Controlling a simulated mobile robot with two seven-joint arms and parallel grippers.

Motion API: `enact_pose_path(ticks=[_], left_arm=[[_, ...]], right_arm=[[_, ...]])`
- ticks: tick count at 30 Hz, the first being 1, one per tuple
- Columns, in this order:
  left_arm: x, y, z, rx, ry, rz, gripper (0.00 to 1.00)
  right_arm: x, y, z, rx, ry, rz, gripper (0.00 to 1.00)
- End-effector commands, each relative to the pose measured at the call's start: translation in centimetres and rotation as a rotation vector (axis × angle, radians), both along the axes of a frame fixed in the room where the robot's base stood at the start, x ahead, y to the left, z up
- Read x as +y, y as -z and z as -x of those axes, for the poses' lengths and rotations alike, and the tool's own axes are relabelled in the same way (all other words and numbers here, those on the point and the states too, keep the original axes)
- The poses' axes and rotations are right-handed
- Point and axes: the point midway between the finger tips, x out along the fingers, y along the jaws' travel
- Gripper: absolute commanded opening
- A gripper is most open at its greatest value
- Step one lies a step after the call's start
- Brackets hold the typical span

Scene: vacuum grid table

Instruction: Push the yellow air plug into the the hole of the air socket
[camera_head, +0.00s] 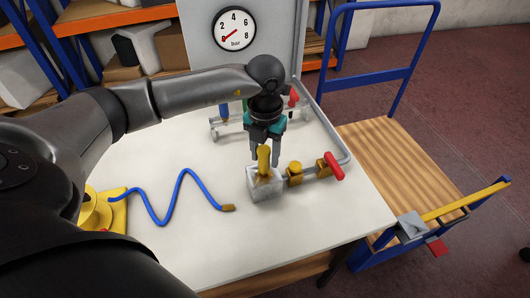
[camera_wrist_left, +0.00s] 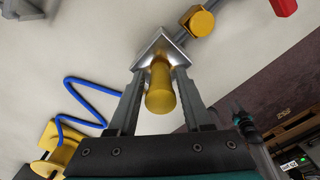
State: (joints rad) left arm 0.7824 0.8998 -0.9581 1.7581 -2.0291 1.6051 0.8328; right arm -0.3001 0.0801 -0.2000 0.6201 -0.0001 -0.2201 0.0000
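The yellow air plug (camera_head: 264,160) stands upright on the top of the silver block-shaped air socket (camera_head: 264,185). In the left wrist view the plug (camera_wrist_left: 160,88) points towards the camera, with the socket (camera_wrist_left: 158,47) behind it. The hole and the plug's lower end are hidden, so I cannot tell how deep it sits. My left gripper (camera_head: 265,158) is right above the socket, one finger on each side of the plug. In the left wrist view the fingers (camera_wrist_left: 160,80) look open, with narrow gaps beside the plug. My right gripper is not in view.
A pipe with a brass fitting (camera_head: 295,174) and a red handle (camera_head: 334,166) extends right from the socket. A blue hose (camera_head: 168,209) lies on the white table (camera_head: 190,255), leading from a yellow reel (camera_head: 95,212). A gauge panel (camera_head: 236,60) stands behind. A trolley (camera_head: 360,150) is at right.

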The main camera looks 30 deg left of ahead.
Motion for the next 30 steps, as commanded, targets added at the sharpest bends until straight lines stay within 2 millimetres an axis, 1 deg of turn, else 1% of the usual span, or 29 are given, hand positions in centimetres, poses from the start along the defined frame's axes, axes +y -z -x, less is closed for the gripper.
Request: enact_pose_path(ticks=[1,4,12,16,20,27,30], left_arm=[[0.0,0.0,0.0,0.0,0.0,0.0,0.56],[0.0,0.0,0.0,0.0,0.0,0.0,0.68],[0.0,-0.2,0.0,-0.001,0.0,0.0,0.68],[0.0,-1.2,-0.1,-0.004,0.0,0.0,0.68],[0.0,-3.6,-0.2,-0.007,0.0,0.0,0.68],[0.0,-9.5,-0.2,-0.007,0.0,0.001,0.68],[0.0,-11.6,-0.1,-0.006,0.0,0.0,0.68]], right_arm=[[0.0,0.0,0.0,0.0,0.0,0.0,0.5],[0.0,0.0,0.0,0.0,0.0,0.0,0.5],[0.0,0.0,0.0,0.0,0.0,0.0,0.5],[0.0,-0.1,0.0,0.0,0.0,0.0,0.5],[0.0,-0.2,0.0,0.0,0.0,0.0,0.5],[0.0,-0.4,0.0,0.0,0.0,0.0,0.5],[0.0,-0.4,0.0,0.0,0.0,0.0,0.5]])
